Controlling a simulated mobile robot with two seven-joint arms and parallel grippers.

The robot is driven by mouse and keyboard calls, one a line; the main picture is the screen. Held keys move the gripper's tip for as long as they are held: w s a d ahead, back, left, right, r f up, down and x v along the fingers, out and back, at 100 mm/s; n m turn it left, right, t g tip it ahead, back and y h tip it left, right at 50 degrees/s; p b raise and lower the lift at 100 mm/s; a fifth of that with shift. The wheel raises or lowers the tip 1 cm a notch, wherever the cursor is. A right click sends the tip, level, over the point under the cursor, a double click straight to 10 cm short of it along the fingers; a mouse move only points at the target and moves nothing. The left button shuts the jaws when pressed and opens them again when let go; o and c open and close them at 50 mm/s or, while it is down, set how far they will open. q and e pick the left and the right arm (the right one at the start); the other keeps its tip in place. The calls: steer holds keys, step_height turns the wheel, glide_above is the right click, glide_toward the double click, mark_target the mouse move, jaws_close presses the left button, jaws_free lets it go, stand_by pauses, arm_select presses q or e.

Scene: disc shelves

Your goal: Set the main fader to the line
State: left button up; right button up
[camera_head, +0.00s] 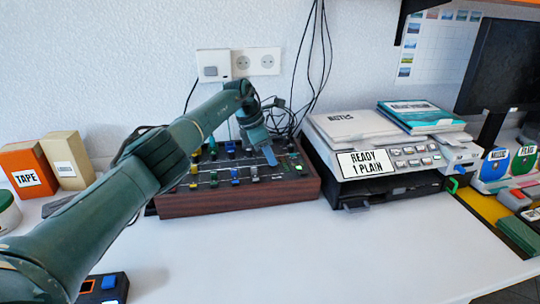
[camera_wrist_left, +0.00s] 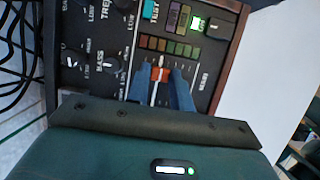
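The mixer (camera_head: 238,196) is a dark panel with wooden sides, with several knobs and coloured fader caps. My left gripper (camera_head: 270,156) reaches down over its right part. In the left wrist view, its two blue fingers (camera_wrist_left: 160,84) stand on either side of a red-orange fader cap (camera_wrist_left: 159,74), close against it and apparently shut on it. A pale strip shows below the cap between the fingers. Rows of dim coloured blocks lie just beyond the cap. I cannot make out the target line. In the head view the arm and fingers hide the cap. My right gripper is not in view.
A printer (camera_head: 390,150) with a "READY 1 PLAIN" label stands close right of the mixer. Cables (camera_head: 315,70) hang behind it. A tape box (camera_head: 28,170) is at the left. The white desk (camera_head: 330,255) in front is mostly clear.

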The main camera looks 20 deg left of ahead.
arm_select(q)
steer(key=o, duration=0.4)
steer(key=p+v, duration=0.1)
steer(key=v, duration=1.2)
steer(key=shift+p, duration=0.35)
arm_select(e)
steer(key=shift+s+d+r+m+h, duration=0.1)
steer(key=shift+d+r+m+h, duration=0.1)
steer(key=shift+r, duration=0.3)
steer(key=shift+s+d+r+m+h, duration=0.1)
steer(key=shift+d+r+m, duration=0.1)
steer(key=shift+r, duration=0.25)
arm_select(q)
steer(key=shift+r, duration=0.15)
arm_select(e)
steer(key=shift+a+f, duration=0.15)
